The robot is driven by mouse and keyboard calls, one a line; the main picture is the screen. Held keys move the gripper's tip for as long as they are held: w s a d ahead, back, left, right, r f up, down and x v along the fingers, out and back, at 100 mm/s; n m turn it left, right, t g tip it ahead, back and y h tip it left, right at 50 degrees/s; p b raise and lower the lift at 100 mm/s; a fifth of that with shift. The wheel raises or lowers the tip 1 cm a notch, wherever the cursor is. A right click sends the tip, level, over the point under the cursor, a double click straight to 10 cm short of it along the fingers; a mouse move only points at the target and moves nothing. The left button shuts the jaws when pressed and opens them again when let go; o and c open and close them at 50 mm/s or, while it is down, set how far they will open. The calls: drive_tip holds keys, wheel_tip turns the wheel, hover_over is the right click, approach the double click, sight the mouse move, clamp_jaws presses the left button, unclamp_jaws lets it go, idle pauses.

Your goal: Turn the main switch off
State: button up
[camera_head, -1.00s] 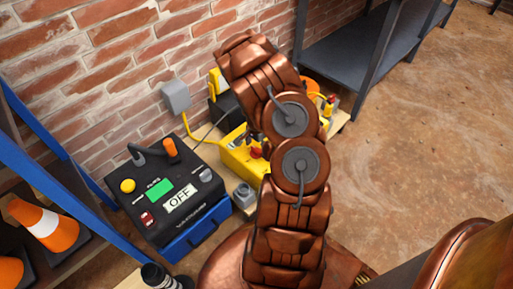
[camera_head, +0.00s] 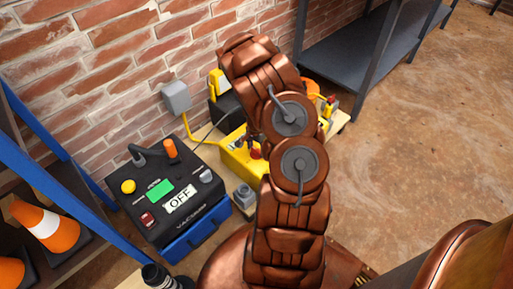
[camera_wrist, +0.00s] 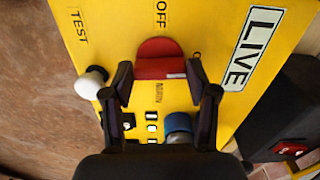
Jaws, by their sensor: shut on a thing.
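A yellow panel box (camera_head: 238,161) stands low by the brick wall, partly hidden by my arm. In the wrist view its yellow face (camera_wrist: 109,40) carries the words TEST and OFF and a LIVE label (camera_wrist: 250,48). A red switch knob (camera_wrist: 160,50) sits below the word OFF; it also shows in the head view (camera_head: 256,153). My gripper (camera_wrist: 159,76) is shut on the red knob, one finger at each side. The small print below the knob is hard to read. In the head view my arm mostly hides the gripper.
A white knob (camera_wrist: 90,83) and a blue knob (camera_wrist: 178,125) are close to my fingers. A black control box (camera_head: 150,213) with an OFF sign stands to the left. A blue rack (camera_head: 45,160) with cones is at far left, a grey shelf (camera_head: 340,52) behind.

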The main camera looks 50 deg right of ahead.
drive_tip(key=n+p, duration=0.2)
drive_tip(key=n, duration=0.1)
drive_tip(key=shift+r+n, duration=0.15)
drive_tip(key=shift+n, duration=0.25)
drive_tip(key=n+p, duration=0.2)
drive_tip(key=n, duration=0.2)
drive_tip(key=shift+n, duration=0.3)
drive_tip(key=n+p, duration=0.2)
drive_tip(key=n, duration=0.2)
drive_tip(key=shift+n+p, duration=0.65)
drive_tip(key=shift+n, duration=1.75)
drive_tip(key=o, duration=1.2)
drive_tip(key=shift+c, duration=0.2)
